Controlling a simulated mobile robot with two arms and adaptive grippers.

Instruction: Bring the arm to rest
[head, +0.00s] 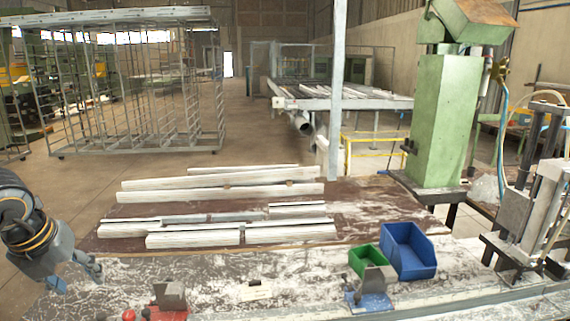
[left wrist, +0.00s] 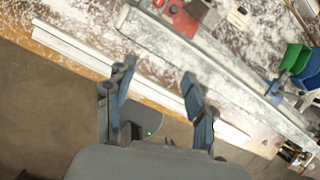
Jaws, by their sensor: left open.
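My left gripper (head: 80,278) is at the left end of the bench in the head view, with its arm coming in from the left edge. Its two fingers are apart and nothing is between them; the open fingers also show in the left wrist view (left wrist: 159,70). A red clamp (head: 168,303) with a grey block stands at the bench's front edge, right of the gripper. A blue clamp (head: 370,297) stands farther right. Several whitish profiles (head: 222,182) lie in rows on the brown board behind. My right gripper is not in view.
A green bin (head: 362,262) and a larger blue bin (head: 408,252) stand on the right of the bench (head: 240,270). A green machine column (head: 437,130) rises behind them. Upright grey fixtures (head: 540,205) stand at the far right. The white-dusted strip between gripper and bins is mostly clear.

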